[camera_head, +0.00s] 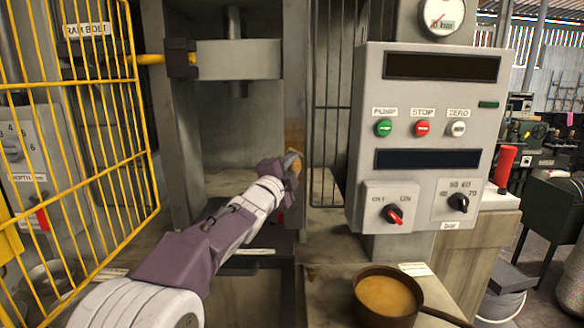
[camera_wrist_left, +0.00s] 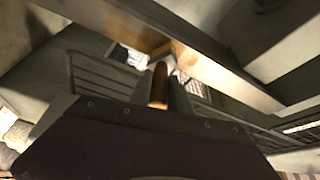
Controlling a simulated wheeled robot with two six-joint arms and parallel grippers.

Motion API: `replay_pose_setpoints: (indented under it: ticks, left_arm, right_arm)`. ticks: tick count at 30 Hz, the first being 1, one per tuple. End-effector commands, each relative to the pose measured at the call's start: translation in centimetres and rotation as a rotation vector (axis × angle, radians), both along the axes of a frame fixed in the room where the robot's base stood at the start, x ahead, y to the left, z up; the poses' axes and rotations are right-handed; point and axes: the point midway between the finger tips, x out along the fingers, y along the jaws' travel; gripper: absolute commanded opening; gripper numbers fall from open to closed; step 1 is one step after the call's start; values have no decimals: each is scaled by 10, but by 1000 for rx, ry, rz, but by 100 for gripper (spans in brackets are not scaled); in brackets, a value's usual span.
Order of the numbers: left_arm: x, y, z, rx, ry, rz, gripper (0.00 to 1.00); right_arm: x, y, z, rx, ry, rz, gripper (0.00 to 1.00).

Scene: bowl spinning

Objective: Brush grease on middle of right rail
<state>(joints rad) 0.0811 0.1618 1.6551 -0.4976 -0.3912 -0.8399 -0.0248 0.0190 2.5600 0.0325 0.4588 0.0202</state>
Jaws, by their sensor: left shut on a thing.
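My left gripper (camera_head: 291,168) reaches in from the lower left and is shut on a brush, whose orange-brown handle (camera_wrist_left: 159,84) shows between the fingers in the left wrist view. The gripper is at the right rail (camera_head: 296,75), the upright on the right of the press opening. A brownish patch (camera_head: 295,134) shows on the rail just above the gripper, and brown smears also show on the rail in the left wrist view (camera_wrist_left: 192,58). The bristles are hidden, so I cannot tell whether they touch. A brown pot of grease (camera_head: 388,296) stands at the front. My right gripper is not in view.
The press ram (camera_head: 238,60) hangs above the opening. An open yellow cage door (camera_head: 75,150) stands at the left. A grey control panel (camera_head: 425,140) is close on the right, with a dark barred guard (camera_head: 331,60) beside the rail. The pot's handle (camera_head: 447,317) points right.

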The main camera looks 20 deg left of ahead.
Motion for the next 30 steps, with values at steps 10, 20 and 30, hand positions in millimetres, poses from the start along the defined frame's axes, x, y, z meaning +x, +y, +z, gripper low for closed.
replay_pose_setpoints:
  ticks: [10,20,30]
  left_arm:
    - [1,1,17,0,-4,1,0]
    - [-1,1,45,0,-3,2,0]
    - [-2,0,59,0,-3,1,0]
  right_arm:
    - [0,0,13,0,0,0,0]
    - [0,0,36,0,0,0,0]
    - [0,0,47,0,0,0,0]
